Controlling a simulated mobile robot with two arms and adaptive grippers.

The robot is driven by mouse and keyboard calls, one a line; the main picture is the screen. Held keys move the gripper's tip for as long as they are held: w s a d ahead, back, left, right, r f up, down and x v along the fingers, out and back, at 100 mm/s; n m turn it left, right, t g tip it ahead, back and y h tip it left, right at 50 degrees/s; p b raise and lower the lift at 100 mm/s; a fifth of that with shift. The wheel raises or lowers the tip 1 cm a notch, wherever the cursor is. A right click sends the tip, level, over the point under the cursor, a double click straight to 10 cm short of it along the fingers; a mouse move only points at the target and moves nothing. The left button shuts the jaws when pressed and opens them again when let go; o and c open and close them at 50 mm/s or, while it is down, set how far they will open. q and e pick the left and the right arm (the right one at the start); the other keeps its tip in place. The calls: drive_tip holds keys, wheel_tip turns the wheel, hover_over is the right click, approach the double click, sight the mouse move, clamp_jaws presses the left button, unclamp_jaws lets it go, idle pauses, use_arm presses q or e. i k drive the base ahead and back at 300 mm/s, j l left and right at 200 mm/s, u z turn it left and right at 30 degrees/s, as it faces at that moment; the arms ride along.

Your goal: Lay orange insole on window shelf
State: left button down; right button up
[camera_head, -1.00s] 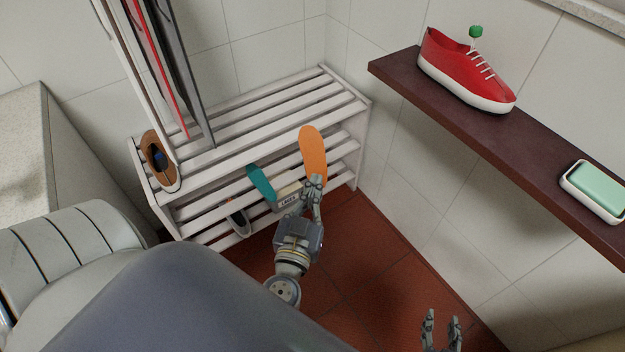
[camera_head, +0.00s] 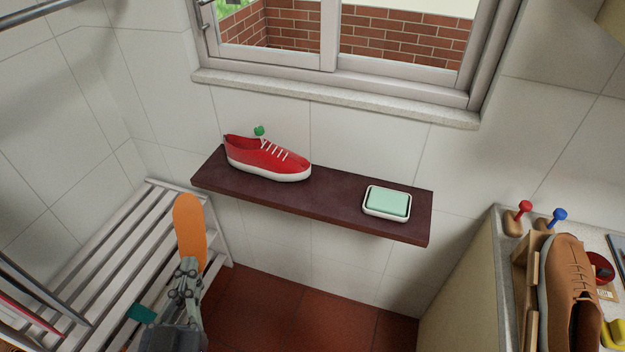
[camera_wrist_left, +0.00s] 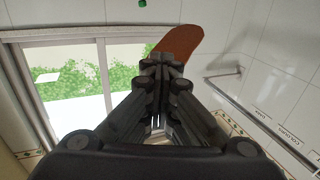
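The orange insole (camera_head: 189,228) stands upright in my left gripper (camera_head: 187,272), which is shut on its lower end. It is above the slatted rack, left of and below the window shelf, and apart from the shelf. In the left wrist view the insole (camera_wrist_left: 180,42) sticks out beyond the closed fingers (camera_wrist_left: 160,75). The dark brown window shelf (camera_head: 335,206) is fixed to the wall under the window. A red shoe (camera_head: 262,158) stands on its left part and a soap dish with green soap (camera_head: 388,201) on its right part. My right gripper is not in view.
The shelf between shoe and soap dish is bare. A white slatted rack (camera_head: 125,243) stands at left, with a teal item (camera_head: 141,313) low on it. At right, a counter (camera_head: 497,262) holds a brown shoe (camera_head: 570,290) and several small things.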

sight(318, 208)
drive_tip(key=i+j+z, duration=0.2)
drive_tip(key=z, duration=0.25)
drive_tip(key=i+j+z, duration=0.15)
drive_tip(key=j+z, duration=0.25)
drive_tip(key=i+j+z, duration=0.1)
drive_tip(key=j+z, duration=0.2)
drive_tip(key=z, duration=0.15)
drive_tip(key=j+z, duration=0.4)
drive_tip(key=k+j, duration=0.15)
drive_tip(key=j, duration=0.2)
drive_tip(key=k+j+z, duration=0.15)
drive_tip(key=j, duration=0.15)
